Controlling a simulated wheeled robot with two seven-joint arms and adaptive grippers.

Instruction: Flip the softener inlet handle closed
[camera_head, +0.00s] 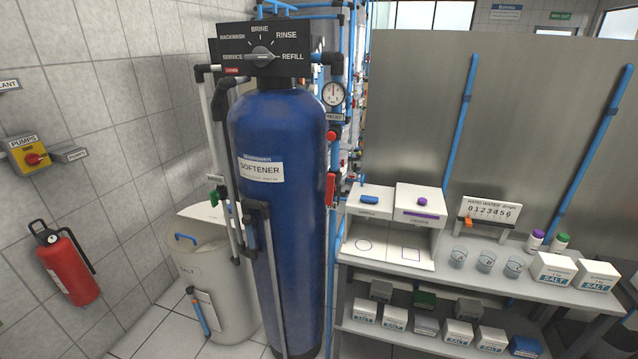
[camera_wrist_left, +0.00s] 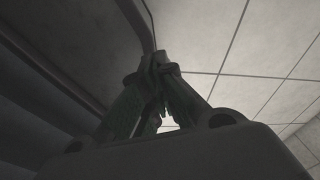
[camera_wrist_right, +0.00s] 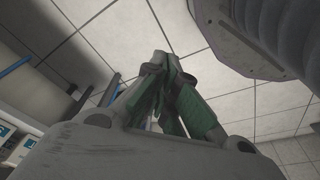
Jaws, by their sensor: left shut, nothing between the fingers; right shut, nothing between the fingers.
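The softener is a tall blue tank (camera_head: 285,135) with a black control head (camera_head: 265,50) on top. A red lever handle (camera_head: 331,190) hangs about upright on the pipe at the tank's right side. A small green handle (camera_head: 213,198) sits on the pipes at the tank's left. My left gripper (camera_wrist_left: 160,62) is shut and empty in the left wrist view. My right gripper (camera_wrist_right: 163,62) is shut and empty in the right wrist view. Neither gripper shows in the head view.
A pale salt bin (camera_head: 220,290) stands left of the tank. A round gauge (camera_head: 333,94) and a red knob (camera_head: 331,135) are above the red handle. A bench (camera_head: 450,275) with test gear and salt boxes stands to the right. A fire extinguisher (camera_head: 68,268) hangs on the left wall.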

